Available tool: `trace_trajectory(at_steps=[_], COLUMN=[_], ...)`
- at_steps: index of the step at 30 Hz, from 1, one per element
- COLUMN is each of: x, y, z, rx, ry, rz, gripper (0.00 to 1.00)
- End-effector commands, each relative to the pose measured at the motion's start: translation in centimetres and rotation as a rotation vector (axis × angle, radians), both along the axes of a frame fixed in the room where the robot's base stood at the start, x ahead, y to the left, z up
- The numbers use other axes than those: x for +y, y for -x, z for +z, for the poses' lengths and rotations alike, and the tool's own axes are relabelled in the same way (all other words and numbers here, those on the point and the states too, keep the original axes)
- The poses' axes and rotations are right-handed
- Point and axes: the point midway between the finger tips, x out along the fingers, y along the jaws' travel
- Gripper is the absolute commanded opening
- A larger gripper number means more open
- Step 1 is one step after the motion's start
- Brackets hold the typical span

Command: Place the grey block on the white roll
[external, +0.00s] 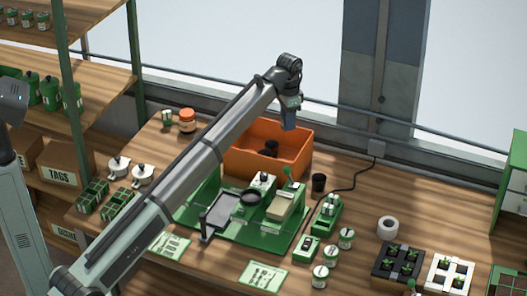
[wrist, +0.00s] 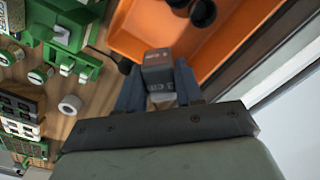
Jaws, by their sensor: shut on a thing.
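The grey block (wrist: 158,66) shows in the wrist view between the two dark fingers of my gripper (wrist: 158,82), which is shut on it. In the external view my gripper (external: 289,122) is raised over the back right part of the orange bin; the block cannot be made out clearly there. The white roll (external: 387,226) stands on the table at the right, well apart from my gripper, with its hole facing up. It also shows in the wrist view (wrist: 70,104), left of the block. Nothing is seen on top of the roll.
The orange bin (external: 238,163) holds dark pots. A green seeder machine (external: 180,213) stands before it. A black pot (external: 319,183) and a cable lie between bin and roll. Seedling trays (external: 398,264) sit just in front of the roll, and small jars (external: 346,238) to its left.

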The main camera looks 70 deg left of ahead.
Motion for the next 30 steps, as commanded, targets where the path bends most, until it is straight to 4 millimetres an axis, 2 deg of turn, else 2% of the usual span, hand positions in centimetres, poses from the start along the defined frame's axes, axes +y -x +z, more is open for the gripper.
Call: trace_trajectory(at_steps=[1,3,8,15,24,30], x=[-1.8,-4.3,-10.1,-19.4,-31.2,-36.5], y=[-1.7,-3.5,-7.3,-12.3,-16.8,-18.2], z=[0.1,0.1,0.0,-0.1,-0.2,-0.3], rx=[0.0,0.0,0.0,0.0,0.0,0.0], ry=[0.0,0.0,0.0,0.0,0.0,0.0], rz=[-0.041,-0.095,-0.218,-0.403,-0.619,-0.711], gripper=[0.05,0.05,0.05,0.05,0.05,0.05])
